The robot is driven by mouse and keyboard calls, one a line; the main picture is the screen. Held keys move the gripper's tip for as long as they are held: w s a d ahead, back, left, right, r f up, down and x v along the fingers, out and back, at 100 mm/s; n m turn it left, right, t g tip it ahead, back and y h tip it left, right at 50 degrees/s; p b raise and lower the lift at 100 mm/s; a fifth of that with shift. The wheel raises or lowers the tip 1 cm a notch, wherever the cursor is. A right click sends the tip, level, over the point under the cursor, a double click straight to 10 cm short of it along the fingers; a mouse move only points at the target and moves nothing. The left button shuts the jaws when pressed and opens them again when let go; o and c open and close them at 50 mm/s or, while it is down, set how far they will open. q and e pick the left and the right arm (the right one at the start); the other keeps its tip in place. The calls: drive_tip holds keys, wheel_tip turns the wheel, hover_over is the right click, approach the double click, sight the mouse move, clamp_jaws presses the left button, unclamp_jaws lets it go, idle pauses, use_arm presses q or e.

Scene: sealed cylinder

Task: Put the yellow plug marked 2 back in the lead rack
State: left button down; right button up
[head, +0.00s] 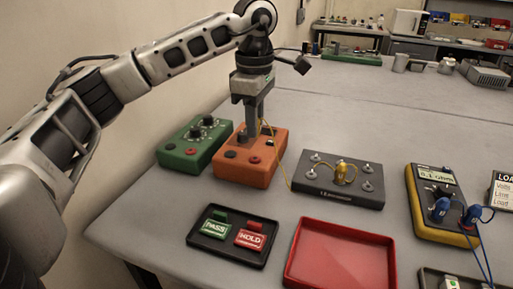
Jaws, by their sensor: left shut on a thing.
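My left gripper (252,134) points straight down over the orange box (262,172), its fingertips close to the box top. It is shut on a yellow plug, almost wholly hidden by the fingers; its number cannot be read. A thin yellow lead (284,170) runs from the fingers down past the box's right side to the table. I cannot tell if the plug touches a socket. Another yellow plug-like piece (342,171) stands on the dark block (320,190) with metal posts. No lead rack can be made out for certain. My right gripper is not in view.
A green box with knobs (186,150) stands just left of the orange box. In front are a black tray (214,252) with PASS and HOLD tags and an empty red tray (342,262). A yellow meter (431,185) with blue plugs stands right.

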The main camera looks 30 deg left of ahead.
use_arm(q)
wheel_tip(320, 180, up, 8)
drive_tip(key=p, duration=0.8)
drive_tip(key=shift+r, duration=0.2)
drive_tip(key=shift+r+p, duration=0.25)
drive_tip(key=shift+p, duration=0.15)
drive_tip(key=shift+f, duration=0.1)
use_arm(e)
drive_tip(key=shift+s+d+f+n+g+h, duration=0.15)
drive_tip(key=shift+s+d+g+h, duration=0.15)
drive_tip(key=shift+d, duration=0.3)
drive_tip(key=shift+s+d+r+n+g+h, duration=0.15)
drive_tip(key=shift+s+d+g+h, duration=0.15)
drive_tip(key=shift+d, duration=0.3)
